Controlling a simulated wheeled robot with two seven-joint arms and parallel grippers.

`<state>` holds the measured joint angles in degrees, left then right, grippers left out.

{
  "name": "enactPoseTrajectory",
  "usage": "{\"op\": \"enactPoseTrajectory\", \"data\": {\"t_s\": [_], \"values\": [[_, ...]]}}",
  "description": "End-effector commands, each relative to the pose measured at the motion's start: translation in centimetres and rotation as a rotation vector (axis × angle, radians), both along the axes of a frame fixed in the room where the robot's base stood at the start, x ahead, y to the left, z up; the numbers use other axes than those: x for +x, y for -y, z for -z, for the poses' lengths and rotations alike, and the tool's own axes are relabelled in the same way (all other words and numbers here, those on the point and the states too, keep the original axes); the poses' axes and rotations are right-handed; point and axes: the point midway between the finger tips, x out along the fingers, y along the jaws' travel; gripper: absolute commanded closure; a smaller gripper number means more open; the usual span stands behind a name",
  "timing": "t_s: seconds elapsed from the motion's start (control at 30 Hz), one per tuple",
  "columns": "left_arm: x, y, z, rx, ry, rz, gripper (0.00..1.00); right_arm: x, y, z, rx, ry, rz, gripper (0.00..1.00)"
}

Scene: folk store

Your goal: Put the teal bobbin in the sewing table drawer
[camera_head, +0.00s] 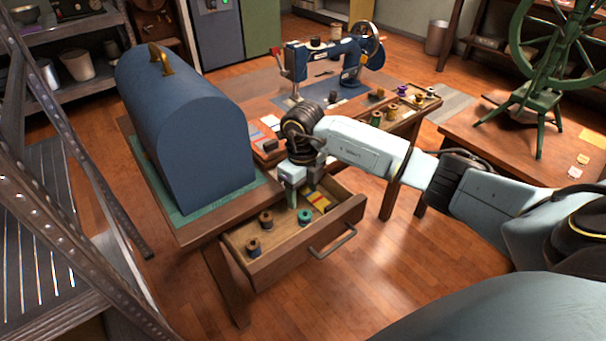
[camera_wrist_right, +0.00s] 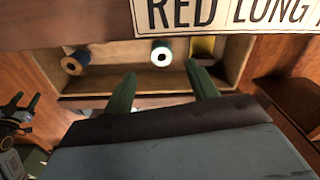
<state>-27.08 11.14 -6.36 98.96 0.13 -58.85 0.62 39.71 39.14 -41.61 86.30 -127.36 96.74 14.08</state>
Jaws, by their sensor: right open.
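My right gripper (camera_head: 292,202) points down over the drawer, close to the teal bobbin. Its two green fingers (camera_wrist_right: 160,72) are apart with nothing between them. The bobbin shows beyond the gap, with no finger touching it. What appears to be my left gripper (camera_wrist_right: 24,102) is small at the left edge of the wrist view, fingers apart and empty.
A blue domed case (camera_head: 190,130) stands on the tabletop left of my right gripper. A sewing machine (camera_head: 325,62) stands farther back. A tray of bobbins (camera_head: 430,103) is at right. Bare floor lies before the drawer.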

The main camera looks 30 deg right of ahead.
Motion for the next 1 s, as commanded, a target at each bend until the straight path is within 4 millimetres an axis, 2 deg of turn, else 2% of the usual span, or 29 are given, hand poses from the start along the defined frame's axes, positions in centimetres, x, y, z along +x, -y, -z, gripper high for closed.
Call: {"op": "enactPoseTrajectory", "data": {"t_s": [0.03,0.1,0.23,0.6,0.7,0.77,0.87,0.93,1.0], "values": [[-0.2,-0.4,0.3,0.005,-0.005,-0.001,0.43,0.1,0.1,-1.1,-0.001,0.002,0.001,0.42],[-0.5,-0.7,0.9,0.009,-0.008,-0.001,0.43,0.0,0.1,-2.0,-0.003,0.002,0.001,0.42],[-0.9,-1.2,1.5,0.013,-0.011,-0.002,0.43,0.1,0.1,-3.0,-0.002,0.001,0.001,0.42],[-1.1,-1.3,1.9,0.015,-0.013,-0.002,0.43,0.0,0.1,-3.3,-0.002,0.001,0.002,0.42],[-1.1,-1.3,1.9,0.015,-0.013,-0.002,0.43,0.0,-0.6,-3.1,0.023,0.009,-0.007,0.42],[-1.1,-1.3,1.9,0.015,-0.013,-0.002,0.43,0.0,-2.0,-2.8,0.076,0.023,-0.023,0.42],[-1.1,-1.3,1.9,0.015,-0.014,-0.002,0.43,-0.3,-6.4,-2.1,0.243,0.069,-0.059,0.42],[-1.1,-1.3,1.9,0.015,-0.014,-0.002,0.43,-0.7,-10.6,-2.3,0.415,0.117,-0.079,0.42],[-1.1,-1.3,1.9,0.015,-0.014,-0.002,0.43,-1.3,-15.1,-3.2,0.618,0.169,-0.079,0.42]]}}
